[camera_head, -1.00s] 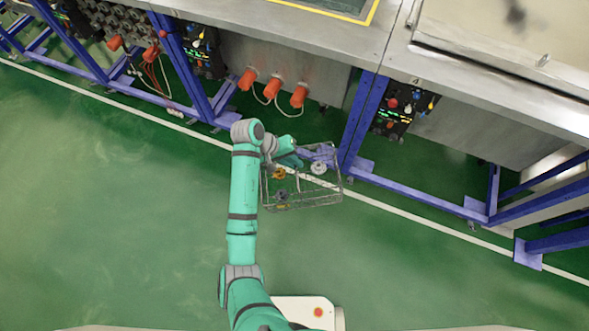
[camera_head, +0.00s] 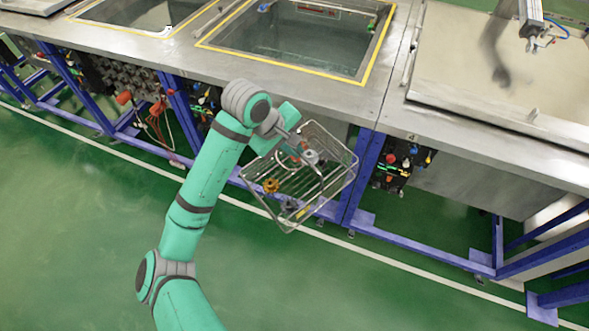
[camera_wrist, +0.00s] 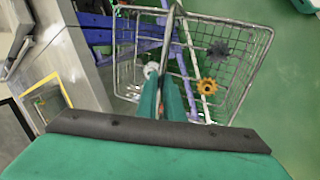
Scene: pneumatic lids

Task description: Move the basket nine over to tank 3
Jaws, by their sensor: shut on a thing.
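The basket (camera_head: 318,182) is a wire-mesh tray hanging tilted in the air in front of the tank bench. It holds a yellow-orange gear-like part (camera_head: 271,186), a dark part (camera_head: 290,205) and a light grey part (camera_head: 311,157). My gripper (camera_head: 294,141) is shut on the basket's handle; the wrist view shows its fingers (camera_wrist: 166,82) on the handle bar above the basket (camera_wrist: 246,62). An open tank (camera_head: 300,71) edged in yellow lies behind and above the basket. I read no number on it. The bench right of it carries a 4 (camera_head: 412,137).
A large lidded tank (camera_head: 480,75) stands at the right with a pneumatic cylinder (camera_head: 531,20) above it. Another yellow-edged tank (camera_head: 150,30) is at upper left. Blue frame legs (camera_head: 362,175) and valve panels line the bench front. The green floor (camera_head: 80,220) is clear.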

